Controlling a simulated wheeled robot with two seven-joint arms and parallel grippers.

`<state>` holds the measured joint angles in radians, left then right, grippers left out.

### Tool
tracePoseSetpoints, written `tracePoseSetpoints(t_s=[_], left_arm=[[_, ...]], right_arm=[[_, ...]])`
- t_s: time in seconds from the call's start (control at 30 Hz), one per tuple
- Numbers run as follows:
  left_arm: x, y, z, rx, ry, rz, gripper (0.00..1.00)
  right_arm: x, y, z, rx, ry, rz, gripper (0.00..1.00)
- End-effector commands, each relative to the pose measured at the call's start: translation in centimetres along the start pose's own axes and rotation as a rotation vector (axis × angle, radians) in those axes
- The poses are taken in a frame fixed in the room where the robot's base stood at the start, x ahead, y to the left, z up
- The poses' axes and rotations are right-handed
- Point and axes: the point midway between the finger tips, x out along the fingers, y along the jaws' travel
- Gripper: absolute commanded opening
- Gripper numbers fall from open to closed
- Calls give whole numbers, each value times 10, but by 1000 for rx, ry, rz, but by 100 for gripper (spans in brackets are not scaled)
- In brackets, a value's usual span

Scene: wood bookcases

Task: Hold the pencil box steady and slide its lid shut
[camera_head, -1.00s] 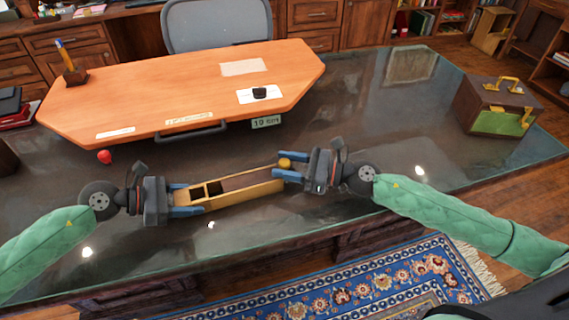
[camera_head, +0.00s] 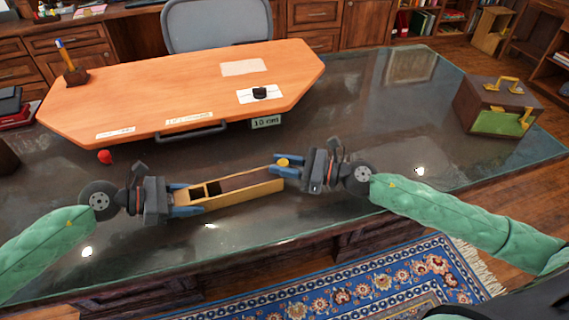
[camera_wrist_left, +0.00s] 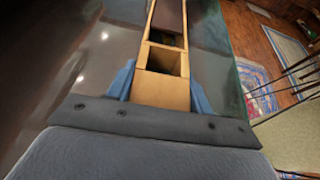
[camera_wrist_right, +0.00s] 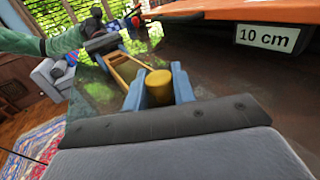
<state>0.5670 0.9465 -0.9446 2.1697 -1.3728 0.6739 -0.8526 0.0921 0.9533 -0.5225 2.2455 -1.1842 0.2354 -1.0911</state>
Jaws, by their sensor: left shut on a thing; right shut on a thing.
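The pencil box (camera_head: 235,193) is a long, narrow, light wooden box on the glass-topped desk. Its dark brown lid (camera_head: 243,180) covers the right part, and the left end is open, showing compartments. The left wrist view shows the open compartment (camera_wrist_left: 163,62) with the lid (camera_wrist_left: 169,16) beyond it. My left gripper (camera_head: 187,199) is shut on the box's left end, one finger on each side. My right gripper (camera_head: 284,165) is shut on the yellow knob (camera_wrist_right: 158,88) at the lid's right end. The fingers partly hide the knob in the head view.
A small red object (camera_head: 105,156) sits at left. A brown and green case (camera_head: 496,107) stands at far right. The glass right of my right gripper is clear.

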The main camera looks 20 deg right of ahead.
Motion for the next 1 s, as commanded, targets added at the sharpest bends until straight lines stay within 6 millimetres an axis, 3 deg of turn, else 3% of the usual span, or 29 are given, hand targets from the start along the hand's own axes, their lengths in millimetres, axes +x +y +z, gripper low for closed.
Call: tracePoseSetpoints(t_s=[0.43,0.93,0.97,1.0], left_arm=[[0,-1,0,2,0,-1,20],[2,-2,1,1,-2,-4,20],[2,-2,1,1,-2,-3,20],[2,-2,1,1,-2,-3,20]], right_arm=[[26,17,1,-3,0,1,0],[30,22,0,0,-3,4,0],[30,23,0,1,-3,4,32],[30,22,0,1,-2,4,40]])
